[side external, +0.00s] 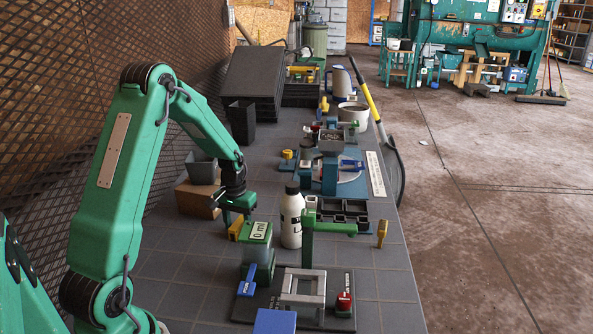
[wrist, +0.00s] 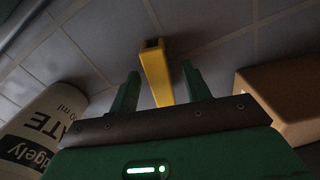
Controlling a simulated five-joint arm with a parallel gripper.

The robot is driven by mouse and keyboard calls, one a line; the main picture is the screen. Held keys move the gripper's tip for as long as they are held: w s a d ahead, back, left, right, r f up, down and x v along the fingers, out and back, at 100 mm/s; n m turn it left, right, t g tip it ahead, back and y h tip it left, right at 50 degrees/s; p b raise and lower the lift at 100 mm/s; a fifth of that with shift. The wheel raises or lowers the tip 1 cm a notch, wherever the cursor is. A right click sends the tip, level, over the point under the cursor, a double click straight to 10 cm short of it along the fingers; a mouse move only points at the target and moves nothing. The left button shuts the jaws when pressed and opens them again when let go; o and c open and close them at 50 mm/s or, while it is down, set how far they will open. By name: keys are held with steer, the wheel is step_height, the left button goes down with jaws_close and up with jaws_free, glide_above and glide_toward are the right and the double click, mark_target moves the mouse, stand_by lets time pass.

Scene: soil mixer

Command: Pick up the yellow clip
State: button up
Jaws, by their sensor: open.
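A yellow clip (wrist: 155,72) shows in the wrist view, long and narrow with a dark opening at its far end. It lies between the lines of the two green fingers of my gripper (wrist: 161,76), which are apart. The clip is not visibly clamped; whether a finger touches it I cannot tell. In the side view my gripper (side external: 236,213) points down just above the yellow clip (side external: 235,229), which is partly hidden by the green-topped container. Another yellow piece (side external: 382,232) stands near the table's right edge.
A brown block (side external: 198,199) is left of my gripper. The white bottle (side external: 291,217) and a green-lidded container (side external: 257,245) stand close on the right. Tabletop at front left is clear.

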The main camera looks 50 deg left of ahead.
mark_target(238, 222)
jaws_close()
steer(key=shift+r, duration=0.15)
step_height(238, 222, up, 10)
steer(key=shift+f, duration=0.15)
stand_by(0.6)
stand_by(0.4)
